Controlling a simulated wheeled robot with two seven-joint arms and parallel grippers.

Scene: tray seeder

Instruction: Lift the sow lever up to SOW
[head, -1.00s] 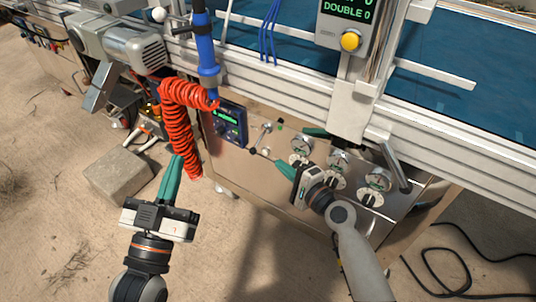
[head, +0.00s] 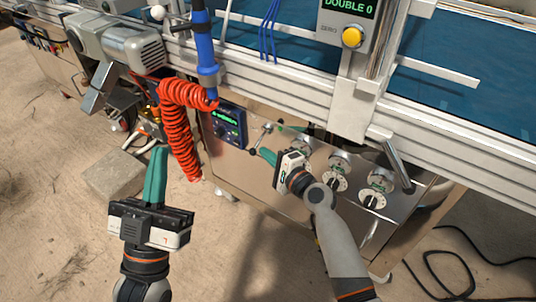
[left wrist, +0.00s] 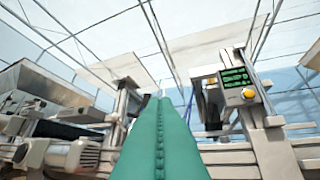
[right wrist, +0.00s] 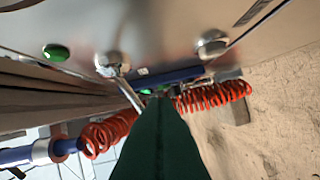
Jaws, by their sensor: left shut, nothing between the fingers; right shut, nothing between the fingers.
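The sow lever (head: 261,138) is a short metal rod on the front steel panel, with a dark knob at its lower left end and its pivot at the upper right. In the right wrist view the rod (right wrist: 130,95) runs from its round pivot down to behind my fingertips. My right gripper (head: 262,151) is shut and empty, its teal fingertips close beside the knob. I cannot tell whether they touch. Any SOW label is not readable.
Left of the lever is a blue display box (head: 227,122). Gauges and black knobs (head: 335,182) line the panel to the right. A red coiled hose (head: 178,125) hangs between my grippers. A green button (right wrist: 55,52) sits near the lever. A concrete block (head: 115,174) lies on the ground.

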